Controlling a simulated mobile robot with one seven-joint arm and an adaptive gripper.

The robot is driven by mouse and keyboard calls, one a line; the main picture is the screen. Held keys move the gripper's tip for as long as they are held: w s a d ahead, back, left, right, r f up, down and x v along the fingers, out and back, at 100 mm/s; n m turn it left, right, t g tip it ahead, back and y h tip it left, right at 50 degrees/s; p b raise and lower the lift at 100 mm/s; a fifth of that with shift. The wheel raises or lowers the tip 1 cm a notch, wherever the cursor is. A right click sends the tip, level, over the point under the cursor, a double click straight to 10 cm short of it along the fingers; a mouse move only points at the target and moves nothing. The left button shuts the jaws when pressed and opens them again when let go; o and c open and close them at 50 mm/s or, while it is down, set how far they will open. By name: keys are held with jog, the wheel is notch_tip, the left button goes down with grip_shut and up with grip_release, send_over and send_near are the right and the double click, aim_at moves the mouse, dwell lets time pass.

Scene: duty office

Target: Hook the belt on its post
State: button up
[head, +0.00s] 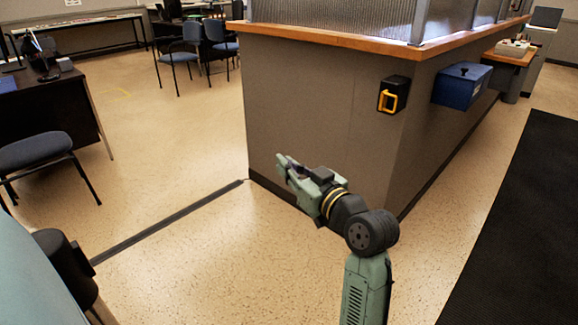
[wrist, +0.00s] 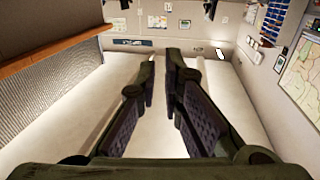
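The belt unit (head: 392,94) is a black box on the counter's side wall, near the corner, with a yellow loop-shaped clip (head: 389,101) on its front. No belt strap shows drawn out. My gripper (head: 284,166) is in front of the counter's left face, lower than the belt unit and to its left in the head view. In the wrist view my gripper (wrist: 161,78) shows a gap between its fingers, with nothing held. A black cylindrical thing (head: 66,262) at the lower left may be the post; I cannot tell for sure.
The counter (head: 320,110) has a wooden ledge and glass panel above. A blue box (head: 462,85) is mounted right of the belt unit. A dark strip (head: 170,222) crosses the floor. A black mat (head: 525,220) lies right.

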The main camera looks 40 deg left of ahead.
grip_shut()
jog(key=shift+c, duration=0.4)
grip_release()
jog(key=o, duration=0.6)
jog(key=shift+o, duration=0.2)
jog(key=v, duration=1.2)
jog(key=shift+c, duration=0.6)
